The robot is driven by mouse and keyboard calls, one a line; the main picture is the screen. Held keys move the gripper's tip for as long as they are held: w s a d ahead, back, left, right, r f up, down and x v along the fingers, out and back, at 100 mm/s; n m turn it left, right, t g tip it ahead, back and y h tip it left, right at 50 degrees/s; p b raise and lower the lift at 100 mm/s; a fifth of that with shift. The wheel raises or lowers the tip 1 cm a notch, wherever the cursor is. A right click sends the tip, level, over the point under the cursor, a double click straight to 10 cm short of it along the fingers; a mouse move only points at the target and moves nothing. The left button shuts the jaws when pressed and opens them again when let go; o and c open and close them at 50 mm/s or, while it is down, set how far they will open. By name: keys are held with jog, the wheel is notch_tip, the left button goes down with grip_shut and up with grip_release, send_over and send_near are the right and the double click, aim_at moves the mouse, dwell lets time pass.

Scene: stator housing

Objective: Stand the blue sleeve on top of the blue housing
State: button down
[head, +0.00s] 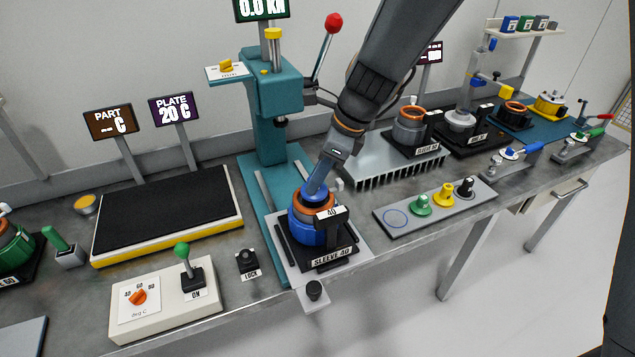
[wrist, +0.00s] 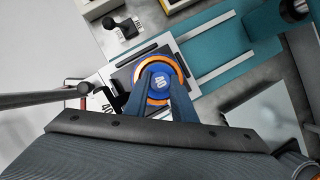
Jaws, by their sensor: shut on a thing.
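The blue housing (head: 303,229) stands upright in a black fixture labelled SLEEVE 40, with an orange ring at its top. My gripper (head: 325,172) is above it, shut on the blue sleeve (head: 317,190).
The teal press (head: 274,90) stands behind the fixture, its red-knobbed lever (head: 333,24) near my arm. A grey tray (head: 400,228) at right holds green, yellow and black pieces beside an empty blue circle. A black plate (head: 165,215) and control box (head: 150,310) lie left.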

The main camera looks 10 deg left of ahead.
jog(key=shift+f, duration=1.05)
jog(key=c, duration=1.5)
grip_release()
jog(key=shift+f, duration=0.15)
jog(key=b+v, duration=0.1)
jog(key=v, duration=1.1)
jog(key=s+d+f+n+h, duration=0.1)
jog(key=s+d+f+n, duration=0.2)
jog(key=d+n, duration=0.3)
jog(key=s+d+f+n+t+h, duration=0.1)
jog(key=s+d+f+n+h, duration=0.1)
jog(key=d+n, duration=0.4)
jog(key=s+d+f+n+h, duration=0.1)
jog(key=s+d+f+n, duration=0.2)
jog(key=d+n, duration=0.4)
jog(key=shift+s+d+f+t+h, duration=0.1)
jog(key=shift+s+d+f, duration=0.05)
jog(key=shift+d, duration=0.5)
jog(key=shift+s+d+f+t+h, duration=0.1)
jog(key=shift+d+f, duration=0.1)
jog(key=shift+d, duration=0.5)
jog(key=shift+s+d+f+t+h, duration=0.1)
jog(key=shift+s+d+f, duration=0.05)
jog(key=shift+d, duration=0.5)
